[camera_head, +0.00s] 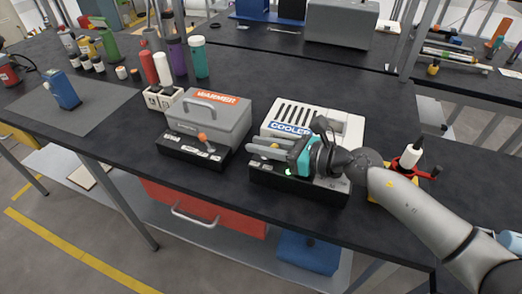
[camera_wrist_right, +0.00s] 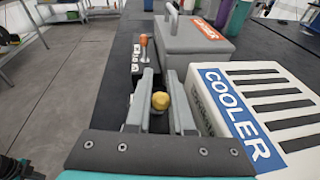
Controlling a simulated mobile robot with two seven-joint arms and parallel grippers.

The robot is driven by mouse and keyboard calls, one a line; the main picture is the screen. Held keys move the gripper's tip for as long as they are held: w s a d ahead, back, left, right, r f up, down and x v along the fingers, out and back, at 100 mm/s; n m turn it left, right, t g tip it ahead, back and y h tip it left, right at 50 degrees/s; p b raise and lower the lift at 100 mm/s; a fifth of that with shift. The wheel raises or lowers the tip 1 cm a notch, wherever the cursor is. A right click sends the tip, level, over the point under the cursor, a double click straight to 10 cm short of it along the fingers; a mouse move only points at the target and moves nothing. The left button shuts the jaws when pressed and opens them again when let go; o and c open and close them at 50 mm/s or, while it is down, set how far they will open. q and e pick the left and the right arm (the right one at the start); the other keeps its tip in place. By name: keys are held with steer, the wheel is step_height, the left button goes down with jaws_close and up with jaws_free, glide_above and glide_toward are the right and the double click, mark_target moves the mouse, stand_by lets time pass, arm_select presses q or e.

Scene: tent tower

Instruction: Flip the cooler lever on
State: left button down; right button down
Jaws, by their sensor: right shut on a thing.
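The cooler (camera_head: 344,127) is a white box with dark slots and a blue COOLER label, on the table near its front edge. It also fills the right of the right wrist view (camera_wrist_right: 208,96). A black control base (camera_head: 300,190) lies along its front. My right gripper (camera_head: 262,149) is over this base, its fingers pointing left. In the right wrist view, its fingers (camera_wrist_right: 161,88) are shut around the cooler lever, whose yellow knob (camera_wrist_right: 160,101) shows between them. The lever is hidden by the gripper in the head view. My left gripper is not in view.
Left of the cooler stands the grey warmer (camera_head: 224,118), with its own orange-knobbed lever (camera_head: 203,137) on a black base. Bottles (camera_head: 199,58) stand behind it. A red holder with a white bottle (camera_head: 410,156) stands right of my right gripper. The table (camera_head: 270,75) is clear behind the cooler.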

steer(key=c, duration=1.1)
jaws_free()
step_height(320, 180, up, 20)
steer(key=p, duration=0.7)
